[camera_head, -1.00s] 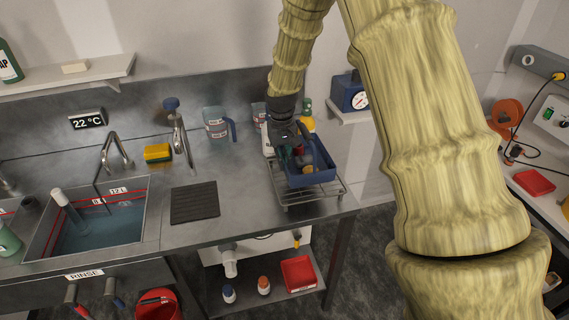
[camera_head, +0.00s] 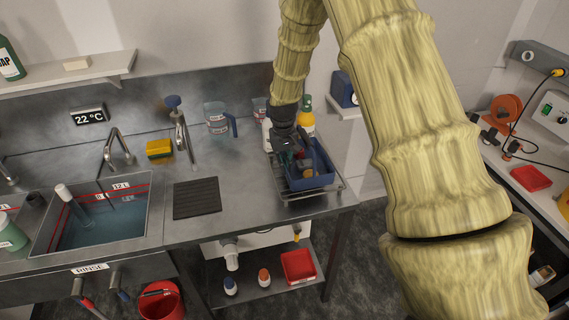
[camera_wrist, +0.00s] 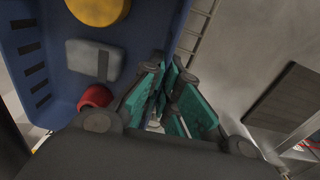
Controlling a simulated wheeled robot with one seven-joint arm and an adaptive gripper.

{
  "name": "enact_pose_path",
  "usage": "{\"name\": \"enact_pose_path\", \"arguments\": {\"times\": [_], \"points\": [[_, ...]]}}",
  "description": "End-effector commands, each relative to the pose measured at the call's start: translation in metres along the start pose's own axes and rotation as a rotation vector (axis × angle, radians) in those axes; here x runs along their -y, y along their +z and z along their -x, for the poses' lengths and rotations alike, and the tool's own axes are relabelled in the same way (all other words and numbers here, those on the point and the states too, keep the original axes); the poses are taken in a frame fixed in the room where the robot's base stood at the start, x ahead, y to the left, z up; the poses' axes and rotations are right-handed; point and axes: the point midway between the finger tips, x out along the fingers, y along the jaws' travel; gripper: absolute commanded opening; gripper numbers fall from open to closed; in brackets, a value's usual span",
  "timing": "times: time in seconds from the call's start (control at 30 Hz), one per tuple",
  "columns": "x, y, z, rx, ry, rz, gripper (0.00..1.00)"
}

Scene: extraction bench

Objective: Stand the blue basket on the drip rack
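The blue basket (camera_head: 322,180) is over the wire drip rack (camera_head: 334,192) at the right end of the steel bench. It looks level and close down on the rack; whether its base touches the wires is hidden. It holds a yellow round piece (camera_wrist: 98,8), a grey block (camera_wrist: 95,60) and a red piece (camera_wrist: 96,97). My gripper (camera_head: 291,156) is at the basket's left side. In the wrist view, its teal-padded fingers (camera_wrist: 172,98) are close together on the basket's side wall (camera_wrist: 168,25). Rack wires (camera_wrist: 196,35) show beside the wall.
Behind the rack stand a yellow bottle (camera_head: 306,124) and a white bottle (camera_head: 267,135). A measuring jug (camera_head: 217,120) is at the back. A black ribbed mat (camera_head: 197,198) lies left, beside the water-filled sink (camera_head: 100,225). The bench between mat and rack is clear.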

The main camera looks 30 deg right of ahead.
Motion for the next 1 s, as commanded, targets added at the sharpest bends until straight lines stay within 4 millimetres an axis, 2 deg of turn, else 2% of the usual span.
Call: {"name": "enact_pose_path", "arguments": {"times": [0.03, 0.13, 0.17, 0.57, 0.77, 1.0], "points": [[0.0, 0.0, -0.001, 0.0, 0.0, 0.0, 0.07], [0.0, 0.0, -0.001, 0.0, 0.0, 0.0, 0.25], [0.0, 0.0, -0.001, 0.0, 0.0, 0.0, 0.27], [0.0, 0.0, 0.004, -0.001, 0.0, 0.0, 0.27], [0.0, -0.001, 0.021, -0.003, 0.0, 0.0, 0.27], [0.0, -0.001, 0.053, -0.003, 0.0, 0.001, 0.27]]}}
